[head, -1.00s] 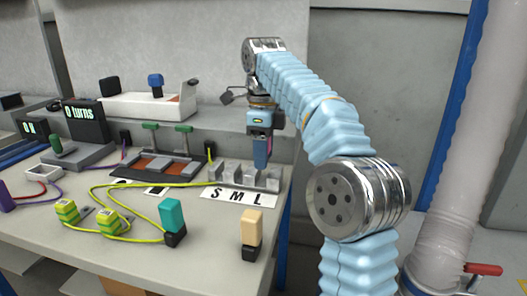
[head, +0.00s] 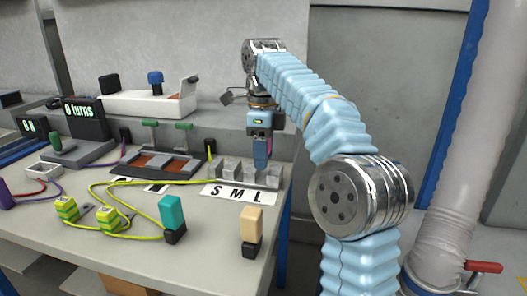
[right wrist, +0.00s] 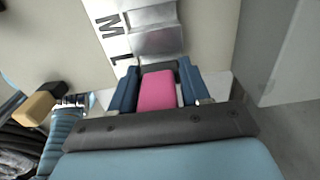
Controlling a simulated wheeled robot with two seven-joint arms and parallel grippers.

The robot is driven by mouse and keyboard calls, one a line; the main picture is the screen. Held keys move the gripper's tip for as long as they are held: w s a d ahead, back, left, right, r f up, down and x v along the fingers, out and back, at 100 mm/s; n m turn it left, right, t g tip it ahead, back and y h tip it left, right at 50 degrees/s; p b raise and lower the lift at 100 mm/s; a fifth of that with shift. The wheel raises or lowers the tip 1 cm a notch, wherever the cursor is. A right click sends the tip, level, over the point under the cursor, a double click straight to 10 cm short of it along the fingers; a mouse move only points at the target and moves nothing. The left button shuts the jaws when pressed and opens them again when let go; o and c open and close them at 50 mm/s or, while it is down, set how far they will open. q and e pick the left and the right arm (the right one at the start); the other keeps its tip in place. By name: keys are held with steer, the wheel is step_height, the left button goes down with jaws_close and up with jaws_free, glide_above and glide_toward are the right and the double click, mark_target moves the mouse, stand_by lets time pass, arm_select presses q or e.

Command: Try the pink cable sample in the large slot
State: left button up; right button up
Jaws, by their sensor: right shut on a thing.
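The pink cable sample (right wrist: 157,90) is between the blue fingers of my right gripper (right wrist: 160,88) in the right wrist view, and the gripper is shut on it. In the head view my right gripper (head: 262,152) points down at the right end of the grey slot block (head: 232,172), by the L end. The block has slots marked S, M and L on a white label (head: 238,194); it also shows in the right wrist view (right wrist: 152,38). My left gripper is not in view.
A teal sample (head: 172,213) and a beige sample (head: 251,224) stand in front of the block. Yellow-green connectors (head: 110,220) and a yellow cable (head: 95,193) lie to the left. The table's right edge is close to the block.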

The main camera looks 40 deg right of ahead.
steer(key=shift+f+b, duration=0.5)
steer(key=shift+f, duration=0.15)
steer(key=o, duration=1.1)
step_height(320, 180, up, 8)
steer(key=p, duration=0.4)
steer(key=shift+f, duration=0.2)
